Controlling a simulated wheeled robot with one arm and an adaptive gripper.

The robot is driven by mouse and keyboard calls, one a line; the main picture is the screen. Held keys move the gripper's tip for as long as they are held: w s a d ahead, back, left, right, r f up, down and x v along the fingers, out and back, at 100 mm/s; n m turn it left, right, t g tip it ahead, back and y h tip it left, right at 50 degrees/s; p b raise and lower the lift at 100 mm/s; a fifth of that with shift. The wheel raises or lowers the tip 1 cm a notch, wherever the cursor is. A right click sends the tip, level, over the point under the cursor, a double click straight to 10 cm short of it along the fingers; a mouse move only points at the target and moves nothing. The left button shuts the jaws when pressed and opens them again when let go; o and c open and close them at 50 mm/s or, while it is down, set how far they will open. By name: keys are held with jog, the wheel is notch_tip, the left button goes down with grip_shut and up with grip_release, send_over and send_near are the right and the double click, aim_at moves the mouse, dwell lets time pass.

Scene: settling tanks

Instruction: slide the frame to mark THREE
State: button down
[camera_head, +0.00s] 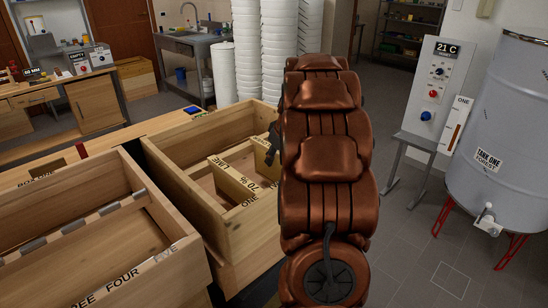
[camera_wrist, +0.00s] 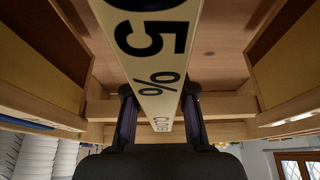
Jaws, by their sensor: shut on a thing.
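A long pale bar, which I take for the top of the frame, runs down the middle of the wrist view (camera_wrist: 150,45) with large dark "5 %" lettering. My gripper (camera_wrist: 158,95) has one dark finger on each side of this bar and is shut on it. In the head view, a pale lettered piece with "70 %" (camera_head: 235,182) stands inside the right wooden box (camera_head: 192,190). A dark part of my gripper (camera_head: 273,140) shows at that box's far right; my arm hides the rest. The lettering "ONE" shows near the box's right side; mark THREE cannot be made out on this box.
A second open wooden box (camera_head: 62,200) stands at left, with a rim strip (camera_head: 130,275) reading "…REE FOUR FIVE". A grey drum (camera_head: 505,130) on red legs and a control panel (camera_head: 436,85) stand at right. White stacked tubs (camera_head: 265,50) stand behind. Floor is clear at lower right.

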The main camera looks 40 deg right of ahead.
jog(key=shift+a, duration=0.15)
jog(key=shift+a+b, duration=0.9)
jog(key=shift+a, duration=0.7)
jog(key=shift+f+b, duration=0.1)
jog(key=shift+b, duration=0.6)
jog(key=c, duration=0.9)
grip_release()
jog(key=shift+r, duration=0.2)
jog(key=v, duration=1.1)
jog(key=shift+s+r, duration=0.2)
jog(key=shift+r, duration=0.15)
